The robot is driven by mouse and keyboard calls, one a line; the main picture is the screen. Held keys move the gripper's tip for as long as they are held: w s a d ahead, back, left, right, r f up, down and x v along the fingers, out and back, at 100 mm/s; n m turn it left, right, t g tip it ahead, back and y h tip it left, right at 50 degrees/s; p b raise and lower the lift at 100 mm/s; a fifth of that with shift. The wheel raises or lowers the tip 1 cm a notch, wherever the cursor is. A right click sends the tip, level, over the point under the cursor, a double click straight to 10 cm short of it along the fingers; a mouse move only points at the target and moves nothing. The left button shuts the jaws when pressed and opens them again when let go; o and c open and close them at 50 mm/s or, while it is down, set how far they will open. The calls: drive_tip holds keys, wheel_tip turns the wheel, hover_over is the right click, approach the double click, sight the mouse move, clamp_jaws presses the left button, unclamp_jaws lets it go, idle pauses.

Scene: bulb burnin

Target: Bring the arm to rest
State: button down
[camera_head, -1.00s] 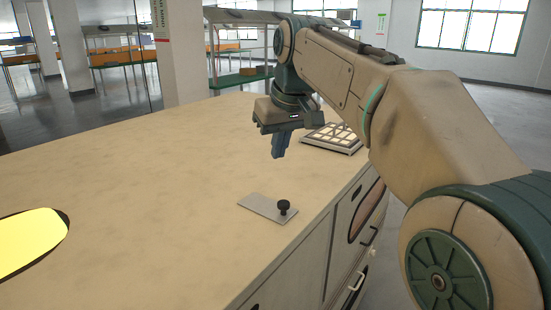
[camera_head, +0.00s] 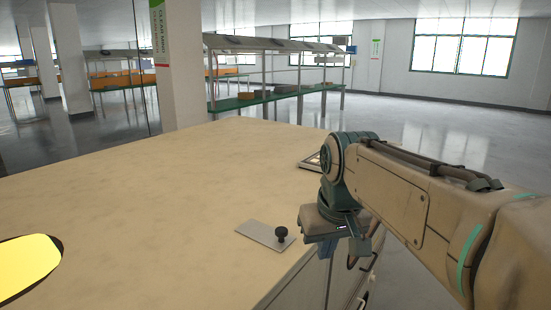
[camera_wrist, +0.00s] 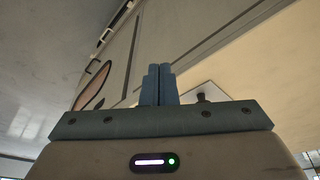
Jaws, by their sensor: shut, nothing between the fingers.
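My gripper (camera_wrist: 157,85) shows in the wrist view with its two blue fingers together and nothing between them. In the head view my gripper (camera_head: 352,247) hangs at the right edge of the bench, pointing down, beside the cabinet front. My arm reaches in from the right side of the picture. The fingertips are partly hard to make out against the cabinet.
The beige bench top (camera_head: 150,200) is mostly clear. A flat metal plate with a black knob (camera_head: 281,234) lies near its right edge. A yellow panel (camera_head: 25,265) is at the left. Open floor lies right.

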drive_tip(key=s+d+f+m, duration=0.1)
drive_tip(key=s+d+f, duration=0.1)
drive_tip(key=s+f, duration=0.4)
drive_tip(key=s+d+f+m, duration=0.1)
drive_tip(key=s+d+f, duration=0.2)
drive_tip(key=s+f, duration=0.3)
drive_tip(key=shift+s+d+f+m+h, duration=0.3)
drive_tip(key=shift+d+f, duration=0.05)
drive_tip(key=shift+f, duration=0.35)
